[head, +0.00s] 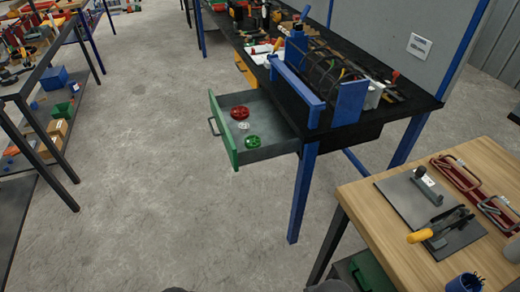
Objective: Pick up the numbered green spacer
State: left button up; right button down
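A green spacer (253,141) lies flat in an open drawer (272,151) under the black workbench, near the drawer's front corner. It is round and wheel-like; any number on it is too small to read. A white spacer (243,126) and a red spacer (240,113) lie behind it in the same drawer. The drawer has a green front panel with a dark handle.
The black workbench (419,99) has blue legs and carries tools and a blue rack. A wooden table (381,216) with a metal plate, a yellow-handled tool and red-framed parts stands at the right. Shelves (45,96) stand at the left. Concrete floor (147,170) is clear between them.

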aim_at(251, 142)
jog(key=z, duration=1.65)
jog(key=k+j+z, duration=0.15)
jog(key=j, duration=0.35)
jog(key=k+j+z, duration=0.15)
jog(key=j, duration=0.3)
jog(key=k+j+z, duration=0.15)
jog(key=j, duration=0.3)
jog(key=k+j+z, duration=0.15)
jog(key=j, duration=0.3)
jog(key=k+j+z, duration=0.1)
jog(key=k+j, duration=0.25)
